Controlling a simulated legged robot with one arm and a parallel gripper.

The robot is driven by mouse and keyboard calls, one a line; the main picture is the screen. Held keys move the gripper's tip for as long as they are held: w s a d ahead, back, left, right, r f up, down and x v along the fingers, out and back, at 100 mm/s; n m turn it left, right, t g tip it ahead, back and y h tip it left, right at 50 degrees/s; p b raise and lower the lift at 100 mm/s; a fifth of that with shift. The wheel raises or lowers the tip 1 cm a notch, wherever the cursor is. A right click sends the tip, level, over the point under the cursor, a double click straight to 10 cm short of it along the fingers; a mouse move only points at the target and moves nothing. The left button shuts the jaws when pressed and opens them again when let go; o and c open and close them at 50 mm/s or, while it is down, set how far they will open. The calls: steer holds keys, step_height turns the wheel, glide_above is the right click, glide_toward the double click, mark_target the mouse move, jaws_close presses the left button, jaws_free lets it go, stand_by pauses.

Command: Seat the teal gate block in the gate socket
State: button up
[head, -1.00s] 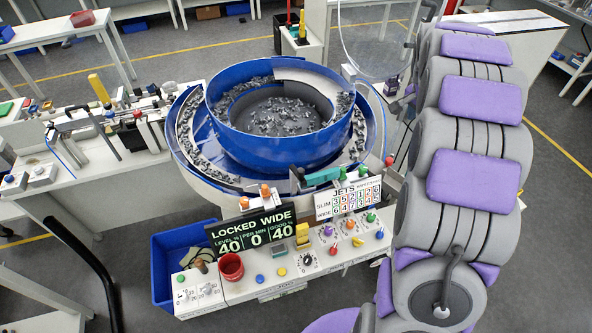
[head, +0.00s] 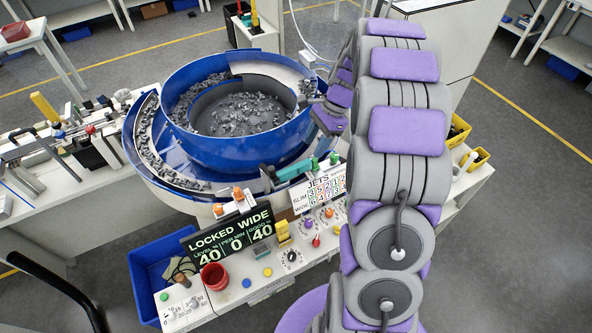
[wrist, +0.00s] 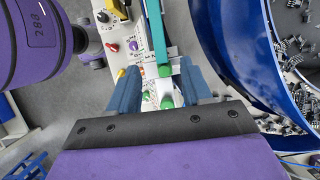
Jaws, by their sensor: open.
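The teal gate block (head: 296,168) is a long bar at the front rim of the blue bowl feeder, just above the jets sign. In the wrist view the teal block (wrist: 157,32) runs upward from between my fingers. My gripper (wrist: 160,72) is open, with one blue finger on each side of the block's near end. I cannot tell whether the fingers touch it. The gate socket is not clearly distinguishable; a dark bracket (head: 267,177) stands at the block's left end. My gripper's tips are hidden in the head view behind my arm.
The blue bowl (head: 238,140) full of grey connectors is close beside my arm. Green knobs (wrist: 140,97) sit under my gripper. A blue bin (head: 158,270) stands left.

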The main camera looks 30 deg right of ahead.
mark_target(301, 164)
steer(key=a+f, duration=0.1)
steer(key=a, duration=0.1)
steer(key=a+f, duration=0.2)
steer(key=shift+a+f, duration=0.15)
steer(key=shift+a, duration=0.1)
steer(key=f, duration=0.3)
steer(key=f+b, duration=0.1)
steer(key=shift+w+d+f, duration=0.1)
steer(key=shift+d+f, duration=0.2)
steer(key=shift+f, duration=0.1)
steer(key=shift+a+r, duration=0.15)
steer(key=shift+a, duration=0.85)
steer(key=shift+c, duration=2.1)
steer(key=shift+d, duration=0.55)
jaws_close()
